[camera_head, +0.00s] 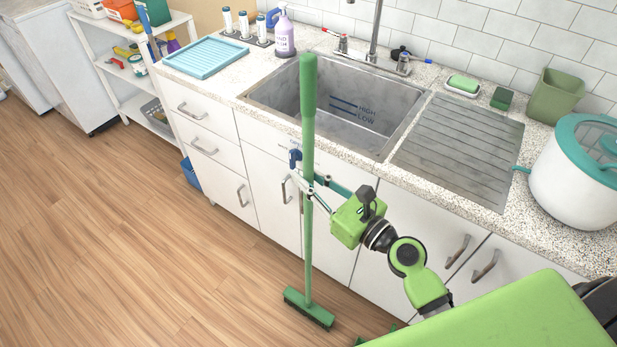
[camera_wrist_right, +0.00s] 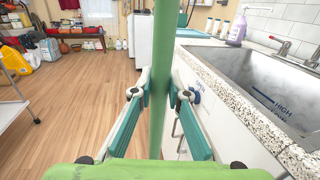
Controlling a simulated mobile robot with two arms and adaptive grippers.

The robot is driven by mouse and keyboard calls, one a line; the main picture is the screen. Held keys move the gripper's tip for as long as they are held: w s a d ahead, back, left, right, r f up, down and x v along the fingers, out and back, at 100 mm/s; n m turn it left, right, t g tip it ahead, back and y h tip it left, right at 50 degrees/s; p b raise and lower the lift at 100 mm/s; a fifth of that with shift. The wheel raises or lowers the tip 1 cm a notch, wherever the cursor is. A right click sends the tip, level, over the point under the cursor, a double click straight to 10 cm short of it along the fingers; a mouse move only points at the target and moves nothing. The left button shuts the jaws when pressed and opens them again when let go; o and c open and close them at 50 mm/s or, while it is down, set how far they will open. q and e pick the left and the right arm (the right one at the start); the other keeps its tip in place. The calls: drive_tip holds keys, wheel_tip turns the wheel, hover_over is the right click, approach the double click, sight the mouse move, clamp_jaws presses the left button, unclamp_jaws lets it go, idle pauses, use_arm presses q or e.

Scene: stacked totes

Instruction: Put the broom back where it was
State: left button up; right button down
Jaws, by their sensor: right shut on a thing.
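A green broom (camera_head: 308,230) stands upright in front of the sink cabinet, its handle top rising beside the sink's left part in the head view. Its green brush head (camera_head: 309,309) is at the floor; whether it touches cannot be told for sure. My right gripper (camera_head: 308,186) is shut on the broom handle about midway up. In the right wrist view the handle (camera_wrist_right: 164,70) runs vertically between the two teal fingers (camera_wrist_right: 160,98). My left gripper is in neither view.
The counter with the sink (camera_head: 345,105) and cabinet doors (camera_head: 325,210) stands close behind the broom. The wooden floor (camera_head: 130,250) at the left is clear.

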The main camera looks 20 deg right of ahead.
drive_tip(key=c, duration=2)
unclamp_jaws()
drive_tip(key=shift+o, duration=0.2)
drive_tip(key=shift+s, duration=0.1)
drive_tip(key=b+v, duration=0.4)
drive_tip(key=v, duration=0.8)
drive_tip(key=shift+r+b, duration=0.2)
drive_tip(key=shift+b, duration=0.2)
